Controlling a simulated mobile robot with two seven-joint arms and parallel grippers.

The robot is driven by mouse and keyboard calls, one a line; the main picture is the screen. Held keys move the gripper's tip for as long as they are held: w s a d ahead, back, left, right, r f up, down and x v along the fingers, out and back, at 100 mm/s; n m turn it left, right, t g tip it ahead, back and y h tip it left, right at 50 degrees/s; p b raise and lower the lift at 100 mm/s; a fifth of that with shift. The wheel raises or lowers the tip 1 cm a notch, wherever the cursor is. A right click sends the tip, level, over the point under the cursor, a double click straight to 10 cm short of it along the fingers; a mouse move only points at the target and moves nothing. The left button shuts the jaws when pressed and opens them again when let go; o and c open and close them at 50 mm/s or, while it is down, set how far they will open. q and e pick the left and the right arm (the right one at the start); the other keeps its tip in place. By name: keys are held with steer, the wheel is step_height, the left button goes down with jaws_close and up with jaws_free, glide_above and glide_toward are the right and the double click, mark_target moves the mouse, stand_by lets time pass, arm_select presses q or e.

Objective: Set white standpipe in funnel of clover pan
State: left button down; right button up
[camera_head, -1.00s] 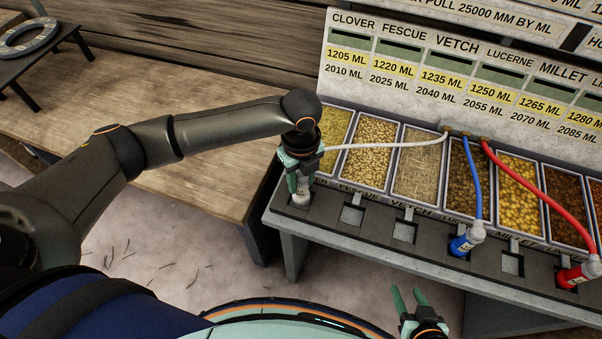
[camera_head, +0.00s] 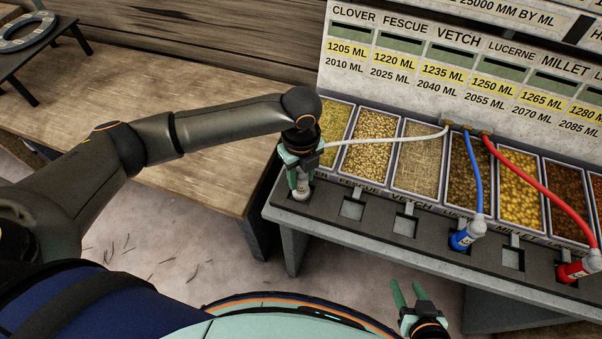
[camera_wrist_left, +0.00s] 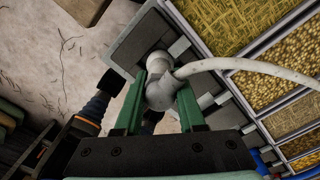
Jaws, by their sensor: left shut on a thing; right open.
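The white standpipe (camera_head: 302,190), with a white hose (camera_head: 390,141) attached, is held upright at the front left of the feed counter. My left gripper (camera_head: 299,178) is shut on it, and the left wrist view shows the standpipe (camera_wrist_left: 160,92) between the green fingers. Its lower end is at the front slot of the clover pan (camera_head: 335,122). The funnel is mostly hidden by the standpipe and gripper, so I cannot tell if the standpipe is fully seated. My right gripper (camera_head: 410,296) is open and empty in front of the counter.
Blue (camera_head: 467,236) and red (camera_head: 578,268) standpipes stand in other front slots, their hoses running to a rear manifold. Square openings for fescue (camera_head: 351,209) and vetch (camera_head: 404,225) are empty. A wooden bench (camera_head: 190,140) lies left.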

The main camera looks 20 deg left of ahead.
arm_select(q)
steer(key=shift+f, duration=0.2)
steer(key=shift+c, duration=2.1)
jaws_free()
step_height(320, 180, up, 12)
steer(key=shift+r, duration=0.2)
